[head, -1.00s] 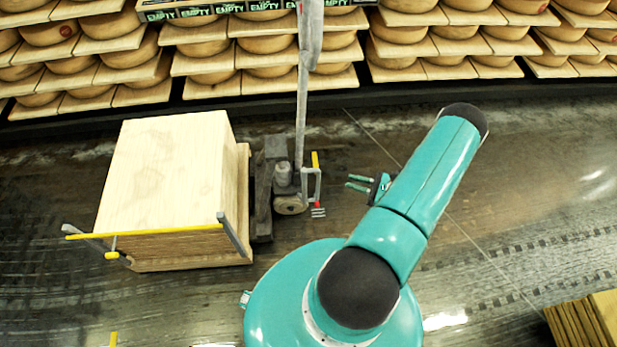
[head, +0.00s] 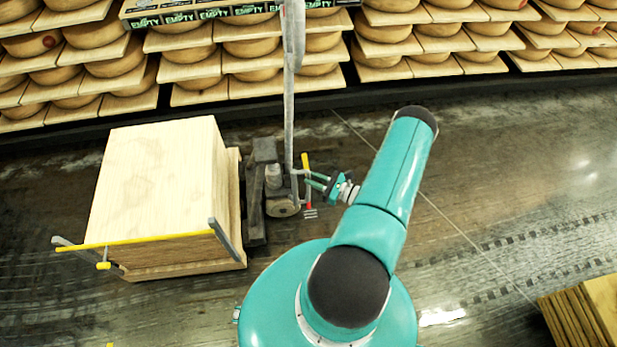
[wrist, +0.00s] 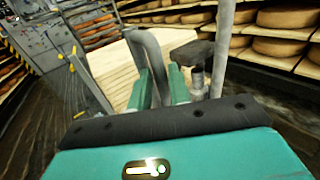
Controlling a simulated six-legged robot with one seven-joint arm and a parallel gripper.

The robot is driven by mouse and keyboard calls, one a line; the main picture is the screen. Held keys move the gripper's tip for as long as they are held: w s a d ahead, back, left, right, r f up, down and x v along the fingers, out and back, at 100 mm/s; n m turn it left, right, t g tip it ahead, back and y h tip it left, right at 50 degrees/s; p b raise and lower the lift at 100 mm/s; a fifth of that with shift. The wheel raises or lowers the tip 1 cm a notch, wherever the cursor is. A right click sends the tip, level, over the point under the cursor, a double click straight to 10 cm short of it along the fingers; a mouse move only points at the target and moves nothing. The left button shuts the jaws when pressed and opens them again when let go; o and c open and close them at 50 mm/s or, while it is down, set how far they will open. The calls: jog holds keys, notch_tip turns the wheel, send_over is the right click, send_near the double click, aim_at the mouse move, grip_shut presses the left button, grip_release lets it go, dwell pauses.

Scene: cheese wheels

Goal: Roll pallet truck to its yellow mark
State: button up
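The dark grey pallet truck (head: 257,205) stands left of centre in the head view, carrying a stack of pale boards (head: 155,180). A tall grey pole rises from it. A small grey handle frame with a yellow-and-red lever (head: 306,162) is on its right side. My gripper (head: 312,180) is at this frame, with its teal fingers apart. In the wrist view, a bent grey tube (wrist: 148,55) runs between the two fingers (wrist: 160,92); contact is unclear. A yellow bit (head: 109,345) shows at the bottom edge; I cannot tell whether it is the mark.
Shelves of cheese wheels (head: 250,48) line the back. A yellow bar (head: 150,240) with grey arms runs along the load's near side. More stacked boards (head: 575,315) lie at the lower right. The wet dark floor (head: 520,170) on the right is clear.

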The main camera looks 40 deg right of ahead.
jog(key=shift+x, duration=1.1)
grip_shut()
jog(key=s+d, duration=0.8)
jog(key=d, duration=0.5)
jog(key=shift+s, duration=0.4)
jog(key=shift+s+d, duration=0.1)
jog(key=shift+d, duration=0.05)
grip_release()
jog(key=shift+s, duration=0.1)
